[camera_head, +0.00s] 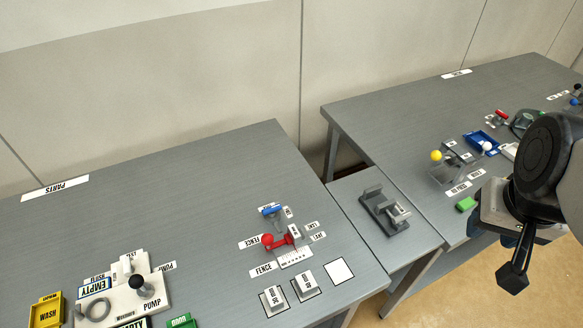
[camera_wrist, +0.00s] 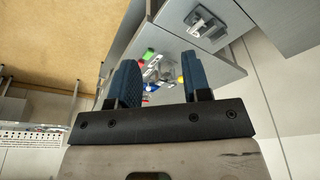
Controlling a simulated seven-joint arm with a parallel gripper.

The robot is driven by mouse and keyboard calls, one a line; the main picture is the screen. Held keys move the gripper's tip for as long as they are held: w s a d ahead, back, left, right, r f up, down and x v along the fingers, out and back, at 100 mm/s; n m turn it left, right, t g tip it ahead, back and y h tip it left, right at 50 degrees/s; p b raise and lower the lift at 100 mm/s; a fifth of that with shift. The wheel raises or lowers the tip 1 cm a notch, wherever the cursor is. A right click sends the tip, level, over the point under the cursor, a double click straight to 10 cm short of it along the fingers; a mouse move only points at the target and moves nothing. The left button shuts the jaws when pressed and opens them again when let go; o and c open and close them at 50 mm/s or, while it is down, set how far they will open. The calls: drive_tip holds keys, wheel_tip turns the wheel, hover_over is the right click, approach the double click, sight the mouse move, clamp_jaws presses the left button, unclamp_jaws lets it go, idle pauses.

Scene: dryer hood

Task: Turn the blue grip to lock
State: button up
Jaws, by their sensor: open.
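A small blue grip (camera_head: 272,210) sits at the back of a fence fixture on the left table, behind a red handle (camera_head: 275,241). White tags stand around it, too small to read surely. I cannot tell its lock state. My gripper (camera_head: 496,256) hangs at the right of the head view, over the floor in front of the right table, well apart from the blue grip. In the wrist view my gripper (camera_wrist: 161,62) shows two blue fingers spread apart with nothing between them. I cannot make out the blue grip in the wrist view.
Two dice-like blocks (camera_head: 305,284) and a white square (camera_head: 339,271) lie in front of the fixture. A grey clamp-like device (camera_head: 384,209) stands on the lower middle table. A pump set (camera_head: 137,290) is at left. The right table (camera_head: 400,110) holds several parts.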

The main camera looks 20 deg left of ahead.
drive_tip(key=w+a+f+m+g, duration=0.1)
drive_tip(key=w+a+f+m, duration=0.1)
drive_tip(key=w+a, duration=0.65)
drive_tip(key=m+g+h, duration=0.2)
drive_tip(key=m+g, duration=0.1)
drive_tip(key=m, duration=0.4)
approach(272, 211)
drive_tip(key=shift+w+d+f, duration=0.2)
drive_tip(key=shift+w+f, duration=0.15)
drive_tip(key=shift+w, duration=0.3)
drive_tip(key=shift+x, duration=3.9)
drive_tip(key=shift+a, duration=0.1)
drive_tip(key=shift+c, duration=0.2)
clamp_jaws()
